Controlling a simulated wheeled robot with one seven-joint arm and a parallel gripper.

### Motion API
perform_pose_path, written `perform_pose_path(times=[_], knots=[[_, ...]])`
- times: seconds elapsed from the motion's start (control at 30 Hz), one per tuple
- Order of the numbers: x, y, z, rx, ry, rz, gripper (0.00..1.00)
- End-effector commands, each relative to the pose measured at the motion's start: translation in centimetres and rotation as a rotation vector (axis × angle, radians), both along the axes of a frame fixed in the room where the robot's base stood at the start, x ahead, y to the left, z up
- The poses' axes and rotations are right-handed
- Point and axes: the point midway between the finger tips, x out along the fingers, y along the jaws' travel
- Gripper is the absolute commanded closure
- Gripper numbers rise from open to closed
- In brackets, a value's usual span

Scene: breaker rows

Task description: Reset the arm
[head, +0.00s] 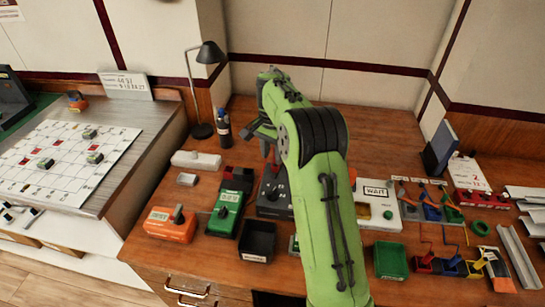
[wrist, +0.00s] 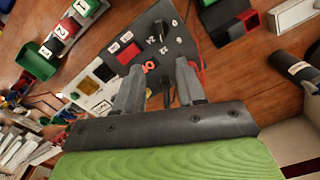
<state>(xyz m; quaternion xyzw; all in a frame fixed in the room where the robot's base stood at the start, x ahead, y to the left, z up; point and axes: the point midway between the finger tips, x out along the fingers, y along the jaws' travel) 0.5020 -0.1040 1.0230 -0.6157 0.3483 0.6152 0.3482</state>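My gripper (wrist: 158,82) shows in the wrist view with its two grey fingers apart and nothing clearly held between them. An orange ring-shaped mark shows between the fingers, and a dark rod stands near the right finger. In the head view my green arm (head: 325,215) is bent over the desk, and the gripper is mostly hidden behind it. The dark box (head: 274,208) shows there just left of the arm.
A white box marked WAIT (head: 376,188) stands right of the arm. An orange meter (head: 168,228), a green meter (head: 226,212) and a black bin (head: 257,241) stand to the left. A lamp (head: 202,131) and a bottle (head: 223,129) stand behind. A green bin (head: 391,261) is front right.

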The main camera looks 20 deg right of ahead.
Motion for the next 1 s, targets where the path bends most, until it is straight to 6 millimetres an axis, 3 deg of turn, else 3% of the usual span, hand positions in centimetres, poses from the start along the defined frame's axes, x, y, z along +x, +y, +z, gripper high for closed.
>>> perform_pose_path(times=[0.33, 0.47, 0.6, 0.7, 0.83, 1.0], knots=[[-0.1, 0.0, 0.0, -0.001, -0.002, 0.004, 0.61], [-1.6, 1.1, 3.1, -0.024, -0.039, 0.085, 0.61], [-6.3, 3.4, 8.6, -0.076, -0.113, 0.270, 0.61], [-10.4, 5.0, 11.5, -0.111, -0.168, 0.403, 0.61], [-16.3, 6.8, 13.6, -0.153, -0.239, 0.571, 0.61], [-24.3, 8.7, 13.8, -0.204, -0.334, 0.779, 0.61]])
